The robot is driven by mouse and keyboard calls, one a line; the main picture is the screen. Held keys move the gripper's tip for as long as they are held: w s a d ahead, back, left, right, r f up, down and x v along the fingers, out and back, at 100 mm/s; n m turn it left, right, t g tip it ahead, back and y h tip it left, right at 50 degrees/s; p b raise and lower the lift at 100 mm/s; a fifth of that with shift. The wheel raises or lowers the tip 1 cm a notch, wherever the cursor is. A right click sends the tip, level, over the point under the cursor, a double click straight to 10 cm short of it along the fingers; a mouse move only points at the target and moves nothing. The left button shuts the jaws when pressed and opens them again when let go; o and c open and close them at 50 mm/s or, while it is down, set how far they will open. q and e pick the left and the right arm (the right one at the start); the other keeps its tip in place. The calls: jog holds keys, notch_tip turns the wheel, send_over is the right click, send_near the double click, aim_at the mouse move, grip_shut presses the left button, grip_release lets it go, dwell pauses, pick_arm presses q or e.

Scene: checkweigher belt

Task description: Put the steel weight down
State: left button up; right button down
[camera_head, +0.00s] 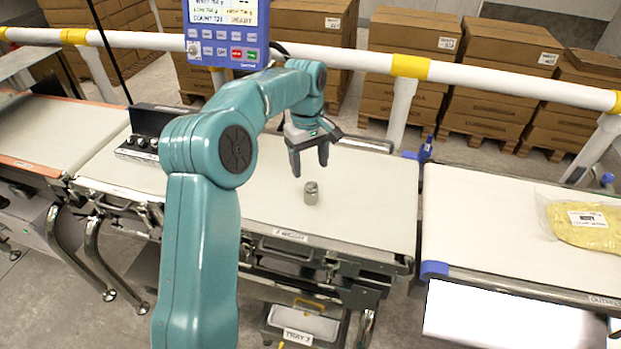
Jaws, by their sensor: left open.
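The steel weight (311,193) is a small grey cylinder with a knob on top. It stands upright on the pale belt of the middle weighing section (362,205). My left gripper (310,166) is open and empty above and just behind the weight, with its fingers pointing down. A small gap shows between the fingertips and the weight in the picture. My left arm comes in from the lower left and arches over the belt. My right gripper is not in view.
A blue display panel (228,35) stands behind the belt. A black box with knobs (140,148) is at left. The right belt (470,215) carries a bagged yellow product (585,225). A white and yellow rail (350,58) runs behind, before stacked cartons (410,45). The belt around the weight is clear.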

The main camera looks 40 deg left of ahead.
pick_arm(q)
notch_tip(320, 180, up, 3)
jog(key=shift+a+r, duration=0.1)
dwell(0.7)
